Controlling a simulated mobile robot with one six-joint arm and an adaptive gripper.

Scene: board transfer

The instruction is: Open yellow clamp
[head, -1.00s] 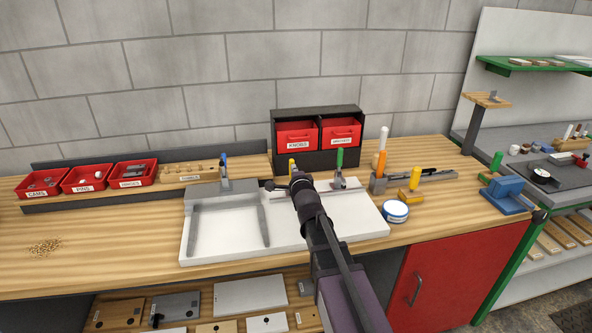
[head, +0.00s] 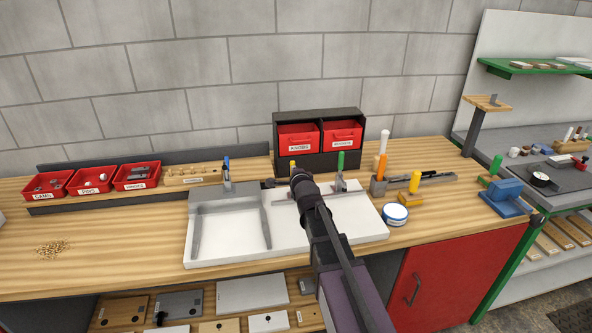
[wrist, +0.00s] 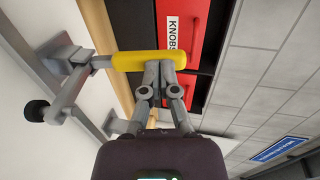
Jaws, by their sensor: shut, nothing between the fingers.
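The yellow clamp's handle (wrist: 130,61) lies across the upper middle of the wrist view. Its grey linkage and base (wrist: 66,62) are at the left, with a black-tipped arm (wrist: 37,110) reaching over the white surface. In the head view only the top of the yellow handle (head: 292,164) shows above my wrist. My gripper (wrist: 160,72) is shut and empty, its fingertips right at the handle's side. I cannot tell whether they touch it. In the head view my wrist hides the fingers and most of the clamp.
A blue-handled clamp (head: 227,171) stands to the left and a green-handled clamp (head: 340,162) to the right on the white fixture (head: 365,222). The black cabinet with red drawers (head: 297,137) stands close behind. A round white-and-blue tin (head: 395,214) sits at the right.

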